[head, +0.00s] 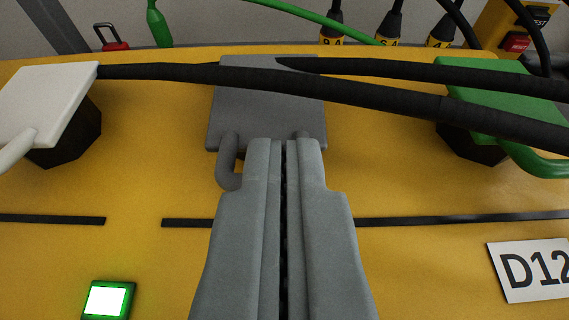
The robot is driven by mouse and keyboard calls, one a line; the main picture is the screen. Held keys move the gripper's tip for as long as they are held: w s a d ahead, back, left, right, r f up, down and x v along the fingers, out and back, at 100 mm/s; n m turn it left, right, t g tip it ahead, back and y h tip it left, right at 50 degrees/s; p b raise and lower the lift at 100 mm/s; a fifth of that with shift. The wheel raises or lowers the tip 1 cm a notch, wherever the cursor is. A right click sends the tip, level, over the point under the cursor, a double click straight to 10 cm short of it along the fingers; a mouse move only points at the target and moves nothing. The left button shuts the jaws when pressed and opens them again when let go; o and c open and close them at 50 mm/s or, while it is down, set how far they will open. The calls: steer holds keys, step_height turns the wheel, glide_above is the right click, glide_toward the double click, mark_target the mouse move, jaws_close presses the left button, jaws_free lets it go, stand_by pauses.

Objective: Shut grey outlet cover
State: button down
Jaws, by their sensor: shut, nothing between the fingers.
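The grey outlet cover (228,105) is a square plate with a rounded handle loop at its lower left, at the upper middle of the head view on the yellow panel. My gripper (284,143) is shut and empty, with its fingertips in front of the cover's lower edge. The fingers hide part of that lower edge and most of the handle's right side. I cannot tell whether the fingertips touch the cover, or how far the cover stands open.
Black cables (390,98) cross in front of the grey cover's upper part and run right. A white cover (45,95) is at left and a green cover (490,105) at right, each over a black body. A lit green button (107,300) is at lower left.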

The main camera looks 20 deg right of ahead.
steer(key=shift+s+a+f, duration=0.1)
steer(key=shift+s+f, duration=0.15)
steer(key=shift+f, duration=0.6)
steer(key=shift+s+a+r, duration=0.15)
steer(key=shift+s+a, duration=0.1)
steer(key=shift+s, duration=0.1)
steer(key=shift+s+r, duration=0.25)
steer(key=shift+r, duration=0.15)
steer(key=shift+s+a+r, duration=0.1)
steer(key=shift+s+r, duration=0.05)
steer(key=shift+s, duration=0.1)
steer(key=v, duration=1.6)
steer(key=shift+s, duration=0.3)
steer(key=shift+a, duration=0.15)
